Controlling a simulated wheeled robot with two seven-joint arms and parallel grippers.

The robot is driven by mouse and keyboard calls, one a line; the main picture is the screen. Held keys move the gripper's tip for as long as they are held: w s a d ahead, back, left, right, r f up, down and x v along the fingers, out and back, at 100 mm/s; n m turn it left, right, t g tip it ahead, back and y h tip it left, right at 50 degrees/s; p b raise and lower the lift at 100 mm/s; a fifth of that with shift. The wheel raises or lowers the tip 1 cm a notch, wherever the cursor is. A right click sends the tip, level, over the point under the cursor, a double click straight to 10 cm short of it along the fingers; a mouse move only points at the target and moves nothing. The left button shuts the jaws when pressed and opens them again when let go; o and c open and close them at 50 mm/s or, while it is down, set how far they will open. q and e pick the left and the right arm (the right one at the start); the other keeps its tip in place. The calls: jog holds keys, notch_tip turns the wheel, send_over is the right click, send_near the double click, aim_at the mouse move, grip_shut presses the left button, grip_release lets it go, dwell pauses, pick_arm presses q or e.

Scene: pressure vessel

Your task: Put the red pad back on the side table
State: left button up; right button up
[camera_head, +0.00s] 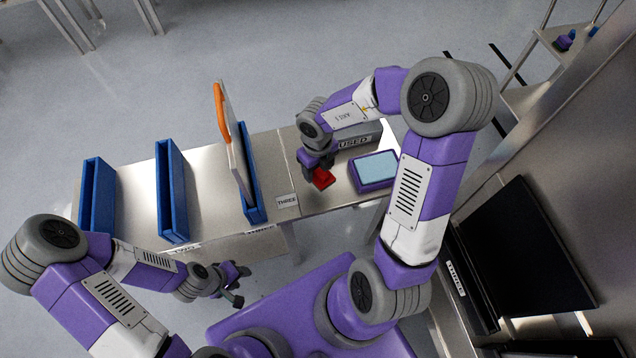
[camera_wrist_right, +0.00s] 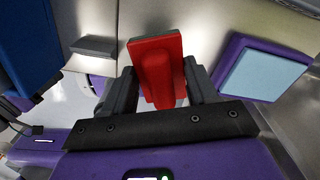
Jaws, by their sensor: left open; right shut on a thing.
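The red pad (camera_head: 323,178) is a small red block. It is held between the two fingers of my right gripper (camera_head: 318,168), above the metal side table (camera_head: 322,198). In the right wrist view the red pad (camera_wrist_right: 156,70) shows with a raised red grip on it, and the dark fingers of my right gripper (camera_wrist_right: 160,88) close on its two sides. Whether the pad touches the table surface I cannot tell. My left gripper (camera_head: 238,284) is open and empty in front of the table, below its near edge.
A purple tray with a light blue pad (camera_head: 376,167) is right of the red pad. A grey box marked USED (camera_head: 362,136) stands behind. Blue upright holders (camera_head: 172,190) stand to the left; one holds a panel with an orange handle (camera_head: 220,106). A "THREE" label (camera_head: 287,201) is nearby.

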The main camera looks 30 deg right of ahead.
aim_at(318, 179)
notch_tip(318, 179, down, 6)
jog(key=b, duration=0.3)
jog(key=shift+f, duration=0.25)
jog(key=shift+c, duration=0.6)
jog(key=shift+s+r, duration=0.1)
jog(key=o, duration=1.5)
jog(key=shift+r, duration=0.1)
notch_tip(318, 179, up, 12)
jog(key=p, duration=0.6)
